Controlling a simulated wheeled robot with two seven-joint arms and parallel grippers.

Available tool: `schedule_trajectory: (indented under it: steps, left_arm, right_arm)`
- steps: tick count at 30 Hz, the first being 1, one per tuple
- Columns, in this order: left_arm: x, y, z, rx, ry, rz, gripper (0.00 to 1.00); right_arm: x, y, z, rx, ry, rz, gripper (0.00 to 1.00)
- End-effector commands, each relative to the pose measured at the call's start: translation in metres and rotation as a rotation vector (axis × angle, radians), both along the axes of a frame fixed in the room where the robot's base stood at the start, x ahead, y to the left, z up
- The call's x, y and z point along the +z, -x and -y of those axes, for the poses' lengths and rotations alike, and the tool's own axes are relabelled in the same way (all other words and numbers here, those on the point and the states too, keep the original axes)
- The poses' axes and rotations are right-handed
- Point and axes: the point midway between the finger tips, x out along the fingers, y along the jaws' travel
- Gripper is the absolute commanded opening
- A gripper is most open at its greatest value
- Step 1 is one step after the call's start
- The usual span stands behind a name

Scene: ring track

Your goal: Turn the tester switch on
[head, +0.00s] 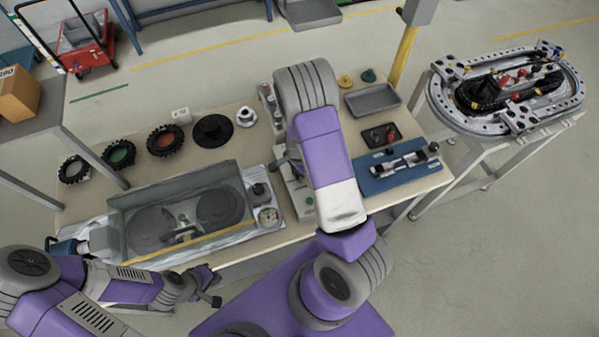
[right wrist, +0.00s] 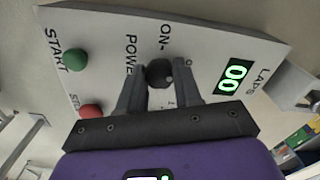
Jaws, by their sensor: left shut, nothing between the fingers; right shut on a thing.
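The tester panel (right wrist: 205,40) fills much of the right wrist view. It is pale, with a green START button (right wrist: 75,60), a red button (right wrist: 90,111) and a lit display (right wrist: 234,76) reading 00. The black power switch knob (right wrist: 158,71) sits between the POWER and ON labels. My right gripper (right wrist: 161,88) is shut on this knob, one finger on each side. The knob's setting is hard to tell. In the head view the tester (head: 298,190) is mostly hidden behind my right arm. My left gripper (head: 211,292) is shut and empty, low at the table's front edge.
A clear-sided box (head: 180,257) with dark discs stands left on the table. Several tyres (head: 165,140) lie behind it. A blue fixture (head: 398,172) lies right of my right arm. A ring track (head: 470,127) stands on its own table at the far right.

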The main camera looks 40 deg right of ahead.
Motion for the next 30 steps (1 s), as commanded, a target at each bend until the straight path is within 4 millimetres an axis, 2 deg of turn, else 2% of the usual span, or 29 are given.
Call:
schedule_trajectory:
  steps: [30]
  left_arm:
    - [-0.025,0.0,0.0,0.0,0.0,0.0,0.0]
  right_arm:
    - [0.0,-0.002,0.0,0.955,0.001,0.004,0.03]
